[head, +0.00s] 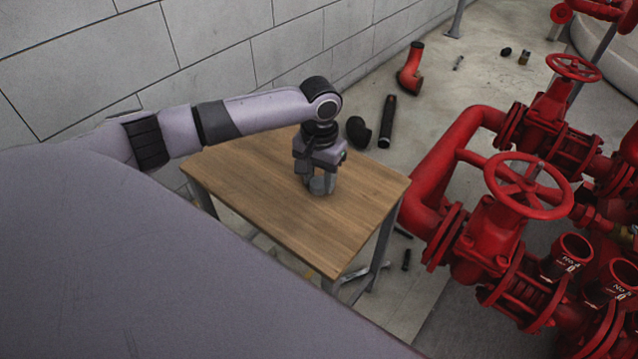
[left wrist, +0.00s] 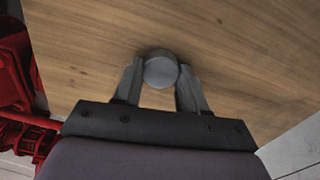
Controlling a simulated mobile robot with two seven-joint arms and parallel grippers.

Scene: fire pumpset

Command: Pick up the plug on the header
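A short grey round plug (left wrist: 160,72) shows between the fingers of my left gripper (left wrist: 160,76) in the left wrist view. Both fingertips appear to touch its sides. In the head view, my left gripper (head: 318,182) points down over the wooden table (head: 345,228), with the grey plug (head: 319,187) low between its fingers, at or just above the tabletop. I cannot tell whether the plug touches the wood. The red pipework with valves (head: 475,240), with open pipe mouths, stands right of the table. My right gripper is not in view.
A red pipe elbow (head: 411,70), a black tube (head: 387,121) and a black elbow (head: 358,131) lie on the floor behind the table. Small tools lie on the floor near its front right. A block wall (head: 215,50) runs behind. The rest of the tabletop is clear.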

